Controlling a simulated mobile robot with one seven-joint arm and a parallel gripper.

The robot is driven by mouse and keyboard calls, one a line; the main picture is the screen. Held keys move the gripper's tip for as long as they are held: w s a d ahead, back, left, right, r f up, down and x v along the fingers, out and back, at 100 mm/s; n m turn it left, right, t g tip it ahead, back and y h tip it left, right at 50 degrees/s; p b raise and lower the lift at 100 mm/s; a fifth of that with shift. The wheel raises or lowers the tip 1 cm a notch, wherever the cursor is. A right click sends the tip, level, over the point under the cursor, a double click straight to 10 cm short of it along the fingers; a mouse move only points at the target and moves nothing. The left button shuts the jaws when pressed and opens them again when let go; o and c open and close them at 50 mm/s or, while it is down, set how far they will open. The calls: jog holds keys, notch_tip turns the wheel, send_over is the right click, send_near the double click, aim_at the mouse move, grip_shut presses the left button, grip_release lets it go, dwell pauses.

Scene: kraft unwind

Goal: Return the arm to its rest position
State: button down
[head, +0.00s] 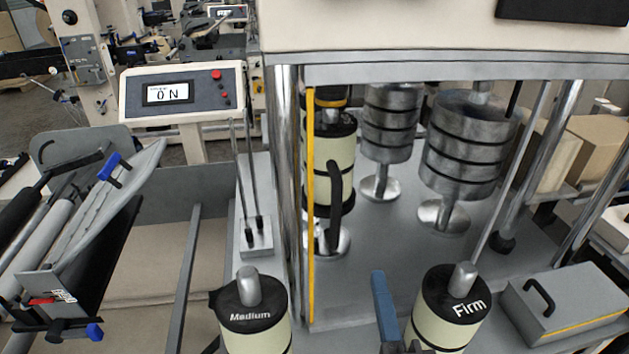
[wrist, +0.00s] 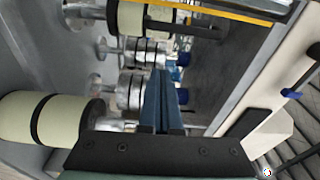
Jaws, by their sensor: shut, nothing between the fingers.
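My gripper (head: 379,278) shows at the bottom of the head view as upright blue fingers, between the cream roll marked Medium (head: 255,330) and the cream roll marked Firm (head: 440,325). In the wrist view my gripper (wrist: 163,75) has its two blue fingers together, with nothing held between them. The fingers point toward the machine bay with the rolls. Most of my arm is out of view.
A frame with metal posts (head: 283,190) and a yellow strip (head: 311,200) holds a cream roll (head: 330,165) and metal rolls (head: 465,145). A grey box with a handle (head: 568,300) is at right. A panel (head: 182,92) reads "0 N". A cream roll (wrist: 65,120) lies left in the wrist view.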

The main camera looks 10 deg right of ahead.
jog(key=w+a+r+n+t+y, duration=0.1)
jog(key=w+a+r+n+t, duration=0.3)
jog(key=r, duration=0.6)
jog(key=a+r+n+y, duration=0.1)
jog(key=a+r+n, duration=0.1)
jog(key=r+n, duration=0.55)
jog(key=s+a+r+n+t, duration=0.2)
jog(key=s+a+r+n, duration=0.1)
jog(key=r, duration=0.7)
jog(key=s+a+r+n+t+b, duration=0.1)
jog(key=s+a+r+n+t, duration=0.2)
jog(key=r, duration=0.6)
jog(key=shift+s+a+r+n, duration=0.15)
jog(key=shift+s+r+n, duration=0.25)
jog(key=shift+s+n, duration=0.25)
